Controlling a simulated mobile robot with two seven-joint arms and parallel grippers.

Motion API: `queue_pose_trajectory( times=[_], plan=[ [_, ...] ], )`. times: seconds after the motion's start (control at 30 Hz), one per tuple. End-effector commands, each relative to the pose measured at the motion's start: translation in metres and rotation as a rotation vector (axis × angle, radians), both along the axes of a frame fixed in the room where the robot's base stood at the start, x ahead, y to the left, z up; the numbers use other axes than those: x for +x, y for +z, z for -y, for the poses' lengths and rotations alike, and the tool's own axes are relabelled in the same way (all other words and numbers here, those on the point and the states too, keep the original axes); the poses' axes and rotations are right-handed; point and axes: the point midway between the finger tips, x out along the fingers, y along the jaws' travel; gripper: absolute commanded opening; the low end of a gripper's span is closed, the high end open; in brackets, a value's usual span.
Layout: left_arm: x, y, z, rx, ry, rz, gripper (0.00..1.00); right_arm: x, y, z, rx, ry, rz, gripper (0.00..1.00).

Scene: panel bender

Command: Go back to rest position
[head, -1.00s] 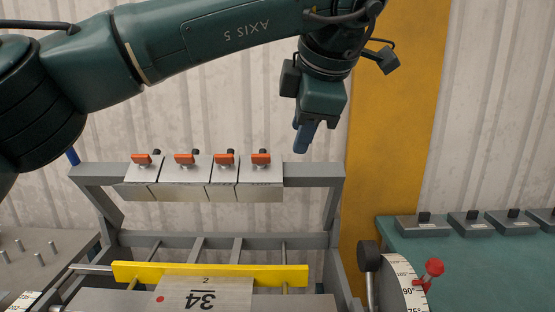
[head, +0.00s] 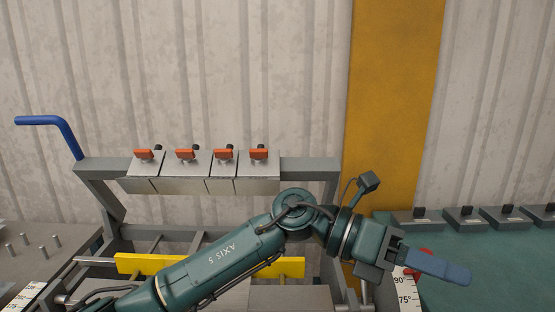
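My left arm comes in from the lower left and lies low across the front of the panel bender (head: 205,165). Its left gripper (head: 458,273) points to the right, above the green table and in front of the red-knobbed angle dial (head: 403,297). The blue fingers are seen side-on as one shape, so the gap between them does not show. I see nothing held in them. My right gripper is not in view.
Several punch segments with orange clamps (head: 186,154) sit along the bender's upper beam. A yellow bar (head: 138,263) lies below, partly hidden by my arm. A blue handle (head: 48,122) rises at the left. Several dark blocks (head: 466,216) stand on the green table (head: 510,270).

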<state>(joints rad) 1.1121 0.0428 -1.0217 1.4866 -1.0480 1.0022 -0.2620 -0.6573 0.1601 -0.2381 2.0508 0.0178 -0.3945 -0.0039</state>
Motion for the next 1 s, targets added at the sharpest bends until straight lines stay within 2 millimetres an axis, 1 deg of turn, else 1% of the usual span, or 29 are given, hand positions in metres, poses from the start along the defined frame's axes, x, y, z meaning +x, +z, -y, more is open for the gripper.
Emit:
queue_pose_trajectory(
  times=[0.03, 0.1, 0.17, 0.2, 0.27, 0.33, 0.37, 0.4, 0.47, 0.5, 0.57, 0.6, 0.67, 0.7, 0.77, 0.8, 0.87, 0.9, 0.97, 1.0],
  plan=[
    [0.001, 0.001, -0.004, -0.091, 0.037, -0.149, 0.33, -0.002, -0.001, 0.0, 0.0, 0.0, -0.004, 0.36],
    [0.009, 0.006, -0.012, -0.207, 0.1, -0.341, 0.33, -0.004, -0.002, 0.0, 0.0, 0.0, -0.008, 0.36],
    [0.02, 0.006, -0.023, -0.298, 0.16, -0.508, 0.33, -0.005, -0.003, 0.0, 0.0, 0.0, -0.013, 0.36],
    [0.029, 0.003, -0.033, -0.355, 0.203, -0.62, 0.33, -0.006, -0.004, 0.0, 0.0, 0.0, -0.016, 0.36],
    [0.044, -0.004, -0.049, -0.436, 0.273, -0.787, 0.33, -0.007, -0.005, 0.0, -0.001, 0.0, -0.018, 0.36],
    [0.062, -0.02, -0.071, -0.52, 0.359, -0.985, 0.33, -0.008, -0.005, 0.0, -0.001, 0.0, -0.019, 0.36],
    [0.07, -0.03, -0.082, -0.554, 0.398, -1.068, 0.33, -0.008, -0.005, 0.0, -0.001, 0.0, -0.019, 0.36],
    [0.079, -0.045, -0.097, -0.598, 0.453, -1.18, 0.33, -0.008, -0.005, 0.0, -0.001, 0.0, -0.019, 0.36],
    [0.091, -0.071, -0.12, -0.656, 0.536, -1.346, 0.33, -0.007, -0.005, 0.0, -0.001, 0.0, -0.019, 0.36],
    [0.096, -0.091, -0.136, -0.692, 0.594, -1.455, 0.33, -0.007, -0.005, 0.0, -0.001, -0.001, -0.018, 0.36],
    [0.101, -0.125, -0.161, -0.741, 0.685, -1.619, 0.33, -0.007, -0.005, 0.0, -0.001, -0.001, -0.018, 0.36],
    [0.1, -0.15, -0.178, -0.77, 0.747, -1.726, 0.33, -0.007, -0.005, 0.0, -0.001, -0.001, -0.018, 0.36],
    [0.095, -0.188, -0.203, -0.808, 0.843, -1.884, 0.33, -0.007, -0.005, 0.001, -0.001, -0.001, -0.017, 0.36],
    [0.088, -0.214, -0.219, -0.831, 0.906, -1.986, 0.33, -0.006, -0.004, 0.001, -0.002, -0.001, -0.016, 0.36],
    [0.074, -0.251, -0.243, -0.858, 1.003, -2.128, 0.33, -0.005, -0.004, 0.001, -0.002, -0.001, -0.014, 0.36],
    [0.061, -0.274, -0.257, -0.873, 1.065, -2.22, 0.33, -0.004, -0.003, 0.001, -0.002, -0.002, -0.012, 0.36],
    [0.04, -0.307, -0.277, -0.891, 1.156, -2.348, 0.33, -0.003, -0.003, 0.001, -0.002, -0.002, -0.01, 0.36],
    [0.024, -0.326, -0.289, -0.899, 1.214, -2.425, 0.33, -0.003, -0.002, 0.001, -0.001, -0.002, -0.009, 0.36],
    [0.001, -0.349, -0.304, -0.908, 1.292, -2.527, 0.33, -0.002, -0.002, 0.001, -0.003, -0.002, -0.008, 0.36],
    [-0.013, -0.362, -0.312, -0.91, 1.338, -2.585, 0.33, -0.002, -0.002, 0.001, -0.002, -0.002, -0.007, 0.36]
  ],
)
